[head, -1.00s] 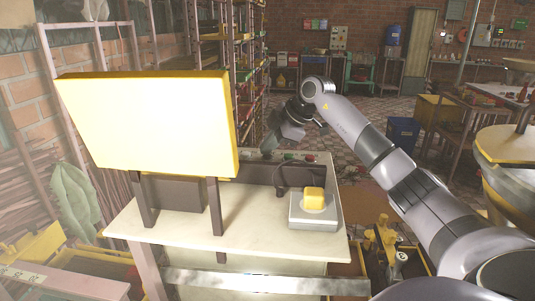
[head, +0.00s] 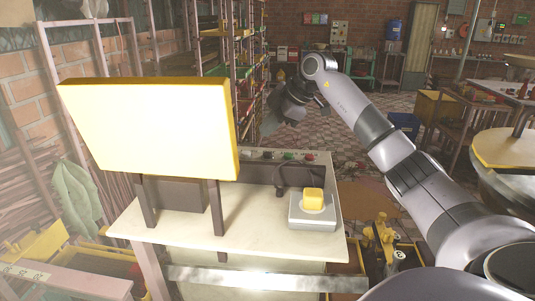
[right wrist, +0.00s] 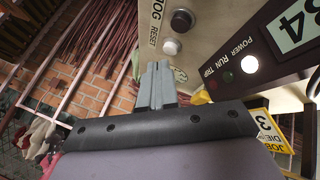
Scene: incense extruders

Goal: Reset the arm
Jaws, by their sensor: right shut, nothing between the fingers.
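My right arm comes in from the right in the head view. Its gripper (head: 270,123) hangs beyond the far edge of the machine table, partly lost against the dark background. In the right wrist view the two grey fingers (right wrist: 156,84) are together with nothing between them. Around them is a panel marked JOG and RESET, with a dark button (right wrist: 181,20) and a white button (right wrist: 171,47). A dark panel reads POWER RUN TRIP and has a lit white lamp (right wrist: 250,64). The left gripper is out of view.
A big yellow-edged board (head: 150,125) stands on posts on the cream table (head: 260,238). Shelving (head: 217,55) rises behind; the tiled floor (head: 350,130) is open beyond.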

